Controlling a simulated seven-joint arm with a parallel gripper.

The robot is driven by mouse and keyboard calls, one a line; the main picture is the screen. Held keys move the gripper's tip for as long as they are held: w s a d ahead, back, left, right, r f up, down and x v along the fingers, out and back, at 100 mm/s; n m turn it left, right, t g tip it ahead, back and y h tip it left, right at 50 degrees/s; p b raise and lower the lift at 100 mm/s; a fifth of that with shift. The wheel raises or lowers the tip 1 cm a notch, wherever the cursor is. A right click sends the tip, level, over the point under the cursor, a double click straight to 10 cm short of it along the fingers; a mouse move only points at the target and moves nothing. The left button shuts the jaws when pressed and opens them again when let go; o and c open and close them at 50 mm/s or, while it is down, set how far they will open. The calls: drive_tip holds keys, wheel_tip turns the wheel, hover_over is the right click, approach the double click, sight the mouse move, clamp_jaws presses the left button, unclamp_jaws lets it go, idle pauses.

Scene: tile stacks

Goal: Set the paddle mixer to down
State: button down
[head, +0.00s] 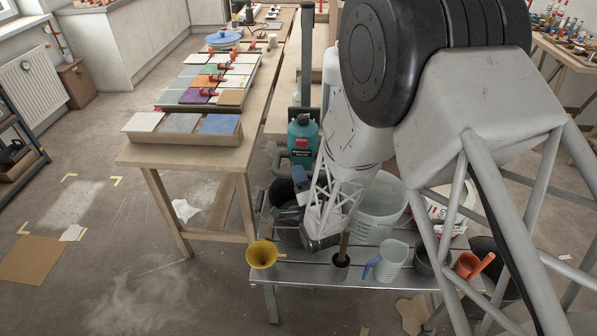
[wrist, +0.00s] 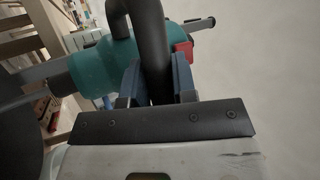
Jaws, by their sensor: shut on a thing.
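The paddle mixer (head: 303,138) has a teal body and dark handles and is beside a tall dark post at the bench's near end. In the wrist view, its teal body (wrist: 103,66) lies across the left, with a red part to the right. My gripper (wrist: 154,78) is shut on the mixer's curved dark handle (wrist: 148,35), with a blue-grey finger on each side. In the head view, a blue finger of my gripper (head: 301,179) shows just below the mixer. The mixer's lower end and paddle are hidden, so I cannot tell how low it sits.
A yellow funnel (head: 264,255), a clear jug (head: 392,262) and an orange scoop (head: 470,265) are in front. Tile stacks (head: 183,124) fill the wooden table at left.

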drive_tip(key=shift+f, duration=0.4)
drive_tip(key=c, duration=1.1)
unclamp_jaws()
drive_tip(key=shift+c, duration=0.2)
drive_tip(key=shift+o, duration=1.1)
drive_tip(key=shift+r, duration=0.1)
drive_tip(key=v, duration=0.7)
drive_tip(key=shift+s+d, duration=0.2)
drive_tip(key=shift+s, duration=0.15)
